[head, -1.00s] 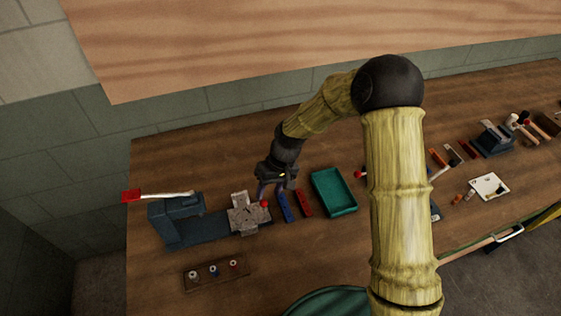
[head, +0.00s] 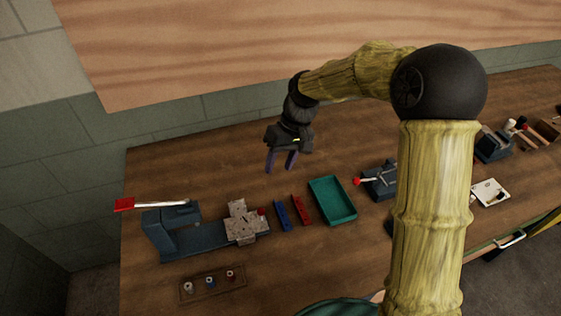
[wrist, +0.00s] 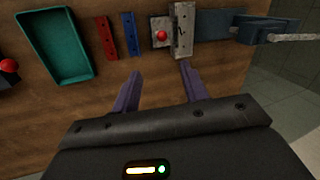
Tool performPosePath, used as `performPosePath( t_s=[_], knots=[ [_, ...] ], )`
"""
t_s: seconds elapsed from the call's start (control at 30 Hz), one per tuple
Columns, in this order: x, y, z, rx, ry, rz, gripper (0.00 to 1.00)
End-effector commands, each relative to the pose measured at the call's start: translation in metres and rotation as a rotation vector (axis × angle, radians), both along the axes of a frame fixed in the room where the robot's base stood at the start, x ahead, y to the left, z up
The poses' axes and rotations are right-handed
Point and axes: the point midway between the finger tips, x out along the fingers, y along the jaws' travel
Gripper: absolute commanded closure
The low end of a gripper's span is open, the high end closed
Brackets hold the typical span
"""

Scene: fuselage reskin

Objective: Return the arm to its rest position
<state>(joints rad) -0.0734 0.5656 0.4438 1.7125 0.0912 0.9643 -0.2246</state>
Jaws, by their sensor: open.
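My gripper (head: 281,164) hangs above the back part of the wooden workbench (head: 330,255), with its purple fingers pointing down. It is open, with nothing between the fingers. In the wrist view my gripper (wrist: 158,85) also shows its two fingers apart and empty. My arm bends from the upper right down to it and hides part of the bench.
A vise-like fixture (head: 195,238) with a red-tipped lever and a grey metal block (head: 241,225) stands at left. A blue bar (head: 282,215), a red bar (head: 301,210) and a green tray (head: 317,185) lie nearby. A wooden panel (head: 250,50) hangs behind. A small rack (head: 212,284) sits in front.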

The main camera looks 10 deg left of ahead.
Motion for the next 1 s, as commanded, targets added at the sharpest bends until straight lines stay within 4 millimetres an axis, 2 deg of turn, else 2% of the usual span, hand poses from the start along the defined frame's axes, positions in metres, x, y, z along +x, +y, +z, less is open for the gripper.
performPosePath(
  t_s=[0.33, 0.47, 0.57, 0.77, 0.9, 1.0],
  knots=[
    [-0.001, -0.003, 0.0, -0.005, -0.004, -0.006, 0.56],
    [-0.005, -0.022, -0.001, -0.037, -0.03, -0.051, 0.56],
    [-0.014, -0.053, -0.002, -0.08, -0.071, -0.122, 0.56],
    [-0.046, -0.13, -0.003, -0.168, -0.174, -0.316, 0.56],
    [-0.079, -0.181, -0.004, -0.208, -0.239, -0.457, 0.56],
    [-0.105, -0.209, -0.004, -0.221, -0.28, -0.553, 0.56]
  ],
)
